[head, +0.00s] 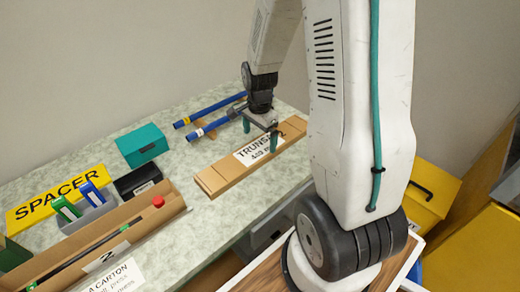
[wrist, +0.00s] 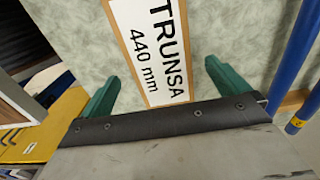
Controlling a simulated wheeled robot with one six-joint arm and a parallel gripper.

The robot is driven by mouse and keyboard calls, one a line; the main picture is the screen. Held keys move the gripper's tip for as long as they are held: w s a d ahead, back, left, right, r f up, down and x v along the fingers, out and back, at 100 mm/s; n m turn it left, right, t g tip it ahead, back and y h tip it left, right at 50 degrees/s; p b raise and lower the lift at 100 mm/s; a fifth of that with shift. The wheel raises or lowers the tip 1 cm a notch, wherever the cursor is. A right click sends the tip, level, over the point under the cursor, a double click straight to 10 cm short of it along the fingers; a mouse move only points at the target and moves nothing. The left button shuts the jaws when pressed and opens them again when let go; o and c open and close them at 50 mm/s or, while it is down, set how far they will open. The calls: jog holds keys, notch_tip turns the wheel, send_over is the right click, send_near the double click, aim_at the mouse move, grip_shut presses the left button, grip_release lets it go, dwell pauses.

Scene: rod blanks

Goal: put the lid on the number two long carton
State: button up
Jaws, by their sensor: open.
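The long brown carton (head: 122,212) at lower left in the head view is open on top and has a "2" label (head: 106,257) on its front. A dark rod with a red end (head: 158,201) lies in it. A long flat brown piece (head: 212,181), which looks like a lid, lies on the table right of it. Its white label (wrist: 155,45) reads "TRUNSA 440 mm" in the wrist view. My gripper (head: 260,134) is open over this piece. In the wrist view its green fingers (wrist: 160,78) stand either side of the strip, with gaps. I cannot tell their exact height above it.
Blue rods (head: 210,106) lie behind the flat piece, close to the right finger in the wrist view. A teal box (head: 142,145), a black box (head: 137,180), a grey bin (head: 88,208) and a yellow SPACER sign (head: 30,212) stand behind the carton. Table between carton and flat piece is mostly clear.

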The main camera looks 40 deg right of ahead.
aim_at(260, 148)
notch_tip(260, 148, down, 5)
jog(key=shift+s, duration=0.1)
jog(key=c, duration=0.9)
jog(key=shift+o, duration=0.2)
jog(key=shift+r, duration=0.15)
